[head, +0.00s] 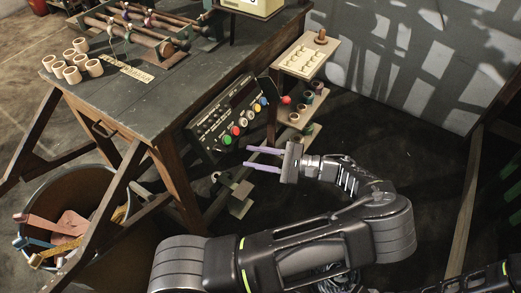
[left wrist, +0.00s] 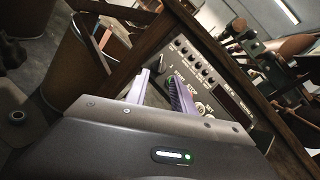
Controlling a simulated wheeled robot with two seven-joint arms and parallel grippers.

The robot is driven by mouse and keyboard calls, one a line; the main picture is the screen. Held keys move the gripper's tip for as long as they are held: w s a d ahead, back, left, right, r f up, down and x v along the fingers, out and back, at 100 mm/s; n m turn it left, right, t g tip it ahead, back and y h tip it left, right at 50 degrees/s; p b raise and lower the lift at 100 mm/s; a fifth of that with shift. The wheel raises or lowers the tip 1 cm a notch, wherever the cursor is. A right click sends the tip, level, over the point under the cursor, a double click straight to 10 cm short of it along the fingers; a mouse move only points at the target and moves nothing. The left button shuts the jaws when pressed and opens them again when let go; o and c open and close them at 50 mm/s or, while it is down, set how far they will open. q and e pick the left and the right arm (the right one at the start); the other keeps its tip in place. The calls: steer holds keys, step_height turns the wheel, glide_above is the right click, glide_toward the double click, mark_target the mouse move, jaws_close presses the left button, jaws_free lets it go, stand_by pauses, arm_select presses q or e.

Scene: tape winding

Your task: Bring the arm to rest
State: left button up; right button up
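My left gripper (head: 246,156) is in front of the button control panel (head: 209,127), just below its colored buttons. Its two pale purple fingers are parallel and apart, with nothing between them. The left wrist view also shows the fingers (left wrist: 158,76) spread, with the panel (left wrist: 203,70) beyond them. The gripper appears clear of the panel, though the exact gap is hard to judge. My left arm is bent, folding back from the elbow at the right. My right gripper is out of view.
A dark workbench (head: 150,105) holds several pale rolls (head: 72,73) and a winding rig (head: 135,30). A shelf (head: 306,57) with small parts stands right of the panel. A bin (head: 40,195) with tools is at lower left. Open floor (head: 400,140) lies to the right.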

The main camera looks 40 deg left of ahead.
arm_select(q)
steer(key=s+a+f+h+p, duration=0.2)
steer(key=s+a+f+h, duration=0.1)
steer(key=s+f, duration=0.4)
steer(key=s+d+f+n+h+p, duration=0.1)
steer(key=s+d+f+h+p, duration=0.1)
steer(key=s+d+f+h, duration=0.3)
steer(key=s+d+f+n+h+p, duration=0.1)
steer(key=s+d+f+h+p, duration=0.2)
steer(key=s+f, duration=0.35)
steer(key=d+r+n+t+h+p, duration=0.2)
steer(key=d+n+t+h, duration=0.45)
steer(key=d, duration=0.95)
steer(key=w+d+r+t+h+p, duration=0.1)
steer(key=w+d+r+h, duration=0.2)
steer(key=w+d+r, duration=0.1)
steer(key=shift+w+d+r+n, duration=0.15)
steer(key=shift+w+r+n, duration=0.1)
steer(key=shift+w+n, duration=0.2)
steer(key=shift+d, duration=0.1)
